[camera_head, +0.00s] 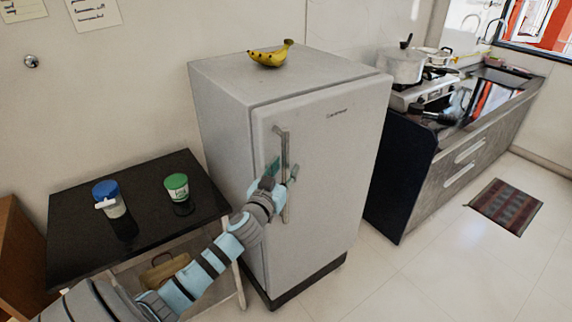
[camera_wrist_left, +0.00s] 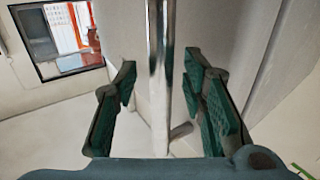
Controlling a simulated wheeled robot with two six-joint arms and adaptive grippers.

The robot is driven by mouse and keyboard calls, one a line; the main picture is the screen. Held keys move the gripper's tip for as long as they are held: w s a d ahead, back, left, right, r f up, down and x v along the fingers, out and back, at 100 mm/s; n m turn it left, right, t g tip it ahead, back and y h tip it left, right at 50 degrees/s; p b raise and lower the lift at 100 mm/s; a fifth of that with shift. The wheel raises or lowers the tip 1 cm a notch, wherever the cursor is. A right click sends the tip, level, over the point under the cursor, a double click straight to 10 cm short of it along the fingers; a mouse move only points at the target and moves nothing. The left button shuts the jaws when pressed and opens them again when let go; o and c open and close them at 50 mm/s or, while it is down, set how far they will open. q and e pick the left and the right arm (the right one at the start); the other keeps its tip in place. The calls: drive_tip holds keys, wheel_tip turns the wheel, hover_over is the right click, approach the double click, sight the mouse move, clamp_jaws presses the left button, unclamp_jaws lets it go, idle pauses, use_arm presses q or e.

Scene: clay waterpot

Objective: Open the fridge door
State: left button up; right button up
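The light grey fridge (camera_head: 330,215) stands against the wall with its door closed. Its vertical metal handle (camera_head: 285,150) is on the left side of the door. My left gripper (camera_head: 281,172) is at the handle, about halfway along it. In the left wrist view the handle (camera_wrist_left: 158,75) runs between the two green-padded fingers of the left gripper (camera_wrist_left: 162,105). The fingers are open, with a gap on both sides of the handle. My right gripper is not in view.
Bananas (camera_head: 270,54) lie on top of the fridge. A black table (camera_head: 75,215) with a blue-lidded container (camera_head: 110,200) and a green-lidded tub (camera_head: 177,188) stands to the left. A counter (camera_head: 450,150) with a pot (camera_head: 402,66) is to the right. The floor in front is clear.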

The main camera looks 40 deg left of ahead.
use_arm(q)
drive_tip(key=shift+w+a, duration=0.25)
drive_tip(key=shift+w, duration=0.4)
drive_tip(key=shift+c, duration=0.4)
clamp_jaws()
